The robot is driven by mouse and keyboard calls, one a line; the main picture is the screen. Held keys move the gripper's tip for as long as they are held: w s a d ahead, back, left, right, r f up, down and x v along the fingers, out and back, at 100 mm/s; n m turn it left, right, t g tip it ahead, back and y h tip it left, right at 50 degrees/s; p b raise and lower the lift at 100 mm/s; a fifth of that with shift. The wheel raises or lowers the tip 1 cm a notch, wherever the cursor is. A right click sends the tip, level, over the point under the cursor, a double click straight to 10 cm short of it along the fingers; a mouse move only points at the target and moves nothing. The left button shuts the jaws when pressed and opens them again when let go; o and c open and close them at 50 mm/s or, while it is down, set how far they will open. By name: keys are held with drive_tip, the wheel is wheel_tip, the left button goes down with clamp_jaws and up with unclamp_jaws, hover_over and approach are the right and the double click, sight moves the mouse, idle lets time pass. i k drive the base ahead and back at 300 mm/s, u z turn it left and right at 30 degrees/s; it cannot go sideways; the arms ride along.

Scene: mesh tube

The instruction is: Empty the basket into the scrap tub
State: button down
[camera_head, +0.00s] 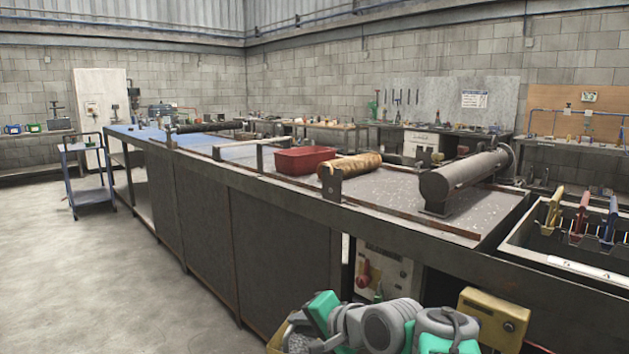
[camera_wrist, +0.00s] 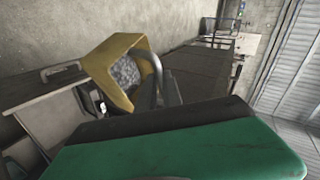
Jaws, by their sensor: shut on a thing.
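A yellow basket (camera_wrist: 97,66) with grey, grainy scrap inside hangs near my gripper in the wrist view. Its grey loop handle rises between the basket and my dark jaw. In the head view only a small part of the basket (camera_head: 277,340) shows at the bottom edge, with the grey load beside my green gripper (camera_head: 321,314). My gripper is shut on the basket's handle; the grip itself is mostly hidden. A red open tub (camera_head: 305,161) stands on the long bench. I cannot tell whether it is the scrap tub.
The long bench (camera_head: 285,250) runs across the view. A mesh roll (camera_head: 349,165) and a thick grey cylinder (camera_head: 465,178) lie on it. A bin with coloured handles (camera_head: 575,245) is at right. A yellow box (camera_head: 495,318) is near my arm. Floor at left is clear.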

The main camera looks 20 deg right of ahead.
sight(296, 162)
drive_tip(key=k, duration=0.35)
drive_tip(key=u, duration=0.75)
drive_tip(key=i, duration=1.6)
drive_tip(key=z, duration=0.6)
drive_tip(key=i, duration=0.85)
drive_tip(key=z, duration=0.7)
